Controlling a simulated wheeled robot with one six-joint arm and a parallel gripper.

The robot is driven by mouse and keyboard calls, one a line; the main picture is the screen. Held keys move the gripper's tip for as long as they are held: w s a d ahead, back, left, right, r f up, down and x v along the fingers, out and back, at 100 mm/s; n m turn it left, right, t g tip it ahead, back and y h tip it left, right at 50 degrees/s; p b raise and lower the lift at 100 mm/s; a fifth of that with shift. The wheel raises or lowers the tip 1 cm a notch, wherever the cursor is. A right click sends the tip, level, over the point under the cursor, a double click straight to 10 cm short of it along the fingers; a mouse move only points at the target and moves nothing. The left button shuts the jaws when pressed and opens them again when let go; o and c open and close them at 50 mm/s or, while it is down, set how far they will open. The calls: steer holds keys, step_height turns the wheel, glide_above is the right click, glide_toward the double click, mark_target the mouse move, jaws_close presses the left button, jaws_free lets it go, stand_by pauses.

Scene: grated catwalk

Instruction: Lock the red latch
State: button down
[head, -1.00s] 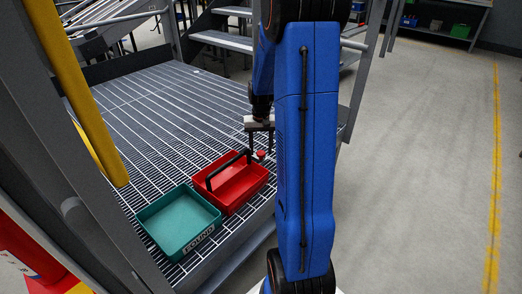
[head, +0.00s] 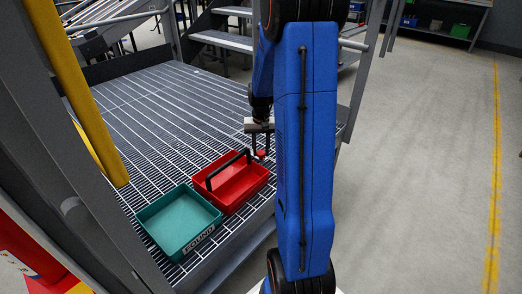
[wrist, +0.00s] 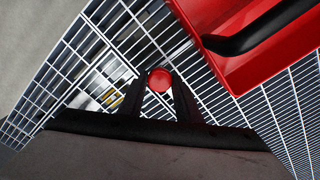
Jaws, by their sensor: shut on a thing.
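A small red round knob (wrist: 160,80), which looks like the handle of the red latch, sits between my fingertips in the wrist view. It also shows in the head view (head: 262,154), just right of the red tray. My gripper (wrist: 160,84) points down and is shut on the knob; in the head view my gripper (head: 261,148) is left of my blue arm. The rest of the latch below the knob is hidden, so I cannot tell its position.
A red tray (head: 239,191) with a black handle (head: 222,170) stands on the grating (head: 160,105) close to my gripper. A teal tray (head: 178,222) labelled FOUND is beside it. A yellow post (head: 82,90) rises at the left. Open grating lies behind the trays.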

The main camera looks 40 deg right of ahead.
steer(key=m, duration=1.3)
steer(key=shift+m, duration=2.1)
steer(key=c, duration=1.3)
jaws_free()
steer(key=shift+r, duration=0.1)
